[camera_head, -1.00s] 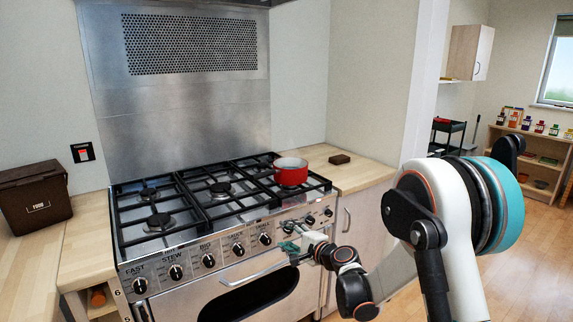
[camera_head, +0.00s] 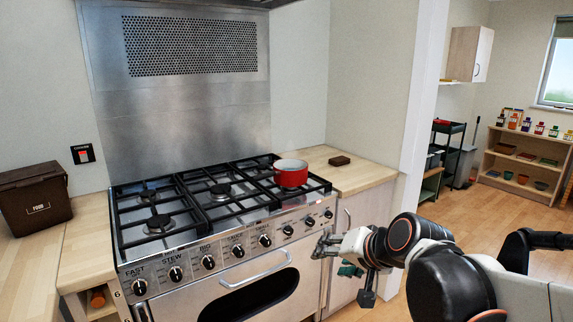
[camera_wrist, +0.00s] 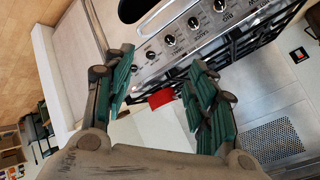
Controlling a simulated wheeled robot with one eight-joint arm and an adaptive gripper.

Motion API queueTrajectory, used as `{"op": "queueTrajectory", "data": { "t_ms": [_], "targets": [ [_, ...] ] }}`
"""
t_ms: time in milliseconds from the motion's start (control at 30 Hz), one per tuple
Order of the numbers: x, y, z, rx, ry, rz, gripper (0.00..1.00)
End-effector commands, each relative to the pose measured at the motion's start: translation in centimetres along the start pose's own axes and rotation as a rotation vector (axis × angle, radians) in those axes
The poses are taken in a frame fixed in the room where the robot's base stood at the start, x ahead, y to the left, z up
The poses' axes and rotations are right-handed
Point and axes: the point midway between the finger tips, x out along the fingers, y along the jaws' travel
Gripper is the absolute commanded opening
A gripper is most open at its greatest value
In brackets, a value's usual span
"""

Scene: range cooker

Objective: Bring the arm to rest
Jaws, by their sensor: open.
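My gripper (camera_head: 335,256) is in front of the right end of the range cooker (camera_head: 295,212), near the last knobs and the cabinet beside it. In the wrist view my gripper (camera_wrist: 160,95) has its two green-padded fingers spread apart, with nothing held between them. My arm reaches in from the lower right of the head view. The cooker's control panel and knobs show at the top of the wrist view (camera_wrist: 190,32), tilted. Whether the gripper touches the cooker front is hard to tell.
A red pot (camera_head: 291,174) stands on the hob's right burner. A small dark block (camera_head: 339,160) lies on the right counter. A brown food bin (camera_head: 34,192) stands at the left. Open wooden floor lies at the right, before a shelf (camera_head: 525,165).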

Motion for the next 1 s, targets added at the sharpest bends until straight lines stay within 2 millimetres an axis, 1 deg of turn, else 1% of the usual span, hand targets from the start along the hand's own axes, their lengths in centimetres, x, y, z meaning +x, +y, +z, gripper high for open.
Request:
{"op": "queueTrajectory", "data": {
  "t_ms": [33,200,400,500,600,700,1000],
  "targets": [
    [-1.5,0.8,1.1,-0.038,-0.005,0.03,0.52],
    [-5.6,3.9,4.2,-0.176,-0.024,0.138,0.52],
    [-9.8,8.0,7.8,-0.328,-0.053,0.264,0.52],
    [-11.4,9.7,9.3,-0.387,-0.068,0.317,0.52],
    [-12.4,11.0,10.3,-0.429,-0.079,0.354,0.52],
    [-13.0,11.7,10.9,-0.452,-0.086,0.376,0.52],
    [-13.2,11.9,11.0,-0.461,-0.088,0.383,0.52]
  ]
}}
